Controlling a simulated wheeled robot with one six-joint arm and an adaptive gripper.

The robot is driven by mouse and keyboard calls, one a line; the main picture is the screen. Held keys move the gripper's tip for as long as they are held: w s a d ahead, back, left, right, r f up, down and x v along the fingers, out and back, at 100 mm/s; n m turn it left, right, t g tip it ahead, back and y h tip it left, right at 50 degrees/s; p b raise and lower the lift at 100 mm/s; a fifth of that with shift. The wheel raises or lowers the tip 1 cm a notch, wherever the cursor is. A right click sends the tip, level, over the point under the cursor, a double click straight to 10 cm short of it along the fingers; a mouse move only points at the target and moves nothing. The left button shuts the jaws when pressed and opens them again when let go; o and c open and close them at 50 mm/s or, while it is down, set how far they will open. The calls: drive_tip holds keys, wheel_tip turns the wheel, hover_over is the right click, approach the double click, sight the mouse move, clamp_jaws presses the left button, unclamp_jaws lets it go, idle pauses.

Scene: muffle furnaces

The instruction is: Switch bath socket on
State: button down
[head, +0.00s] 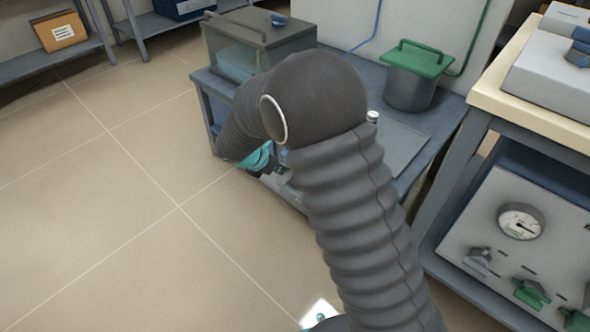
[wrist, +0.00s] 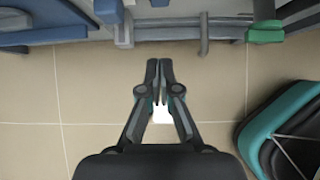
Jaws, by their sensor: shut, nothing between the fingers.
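No socket or switch that I can make out as the bath's shows in either view. A glass-walled bath with a grey lid (head: 262,32) stands at the back left of the blue-grey bench (head: 366,73). A pot with a green lid (head: 413,75) stands to its right. A blue cable (head: 369,28) and a green cable (head: 481,42) run up the pale panel behind them and out of the frame. My gripper (wrist: 160,77) is shut and empty over the tiled floor in the wrist view. In the head view my arm mostly hides it, and parts of the bench.
A cream-topped table (head: 525,110) stands at the right, with a panel below it carrying a gauge (head: 521,221) and several knobs. A teal-rimmed dark object (wrist: 262,122) is at the right in the wrist view. The tiled floor (head: 90,220) at the left is clear.

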drive_tip(key=w+d+r+b+x, duration=0.1)
drive_tip(key=x, duration=1.1)
drive_tip(key=shift+w+d, duration=0.3)
drive_tip(key=shift+w, duration=0.25)
drive_tip(key=shift+r+b, duration=0.1)
drive_tip(key=shift+b, duration=0.2)
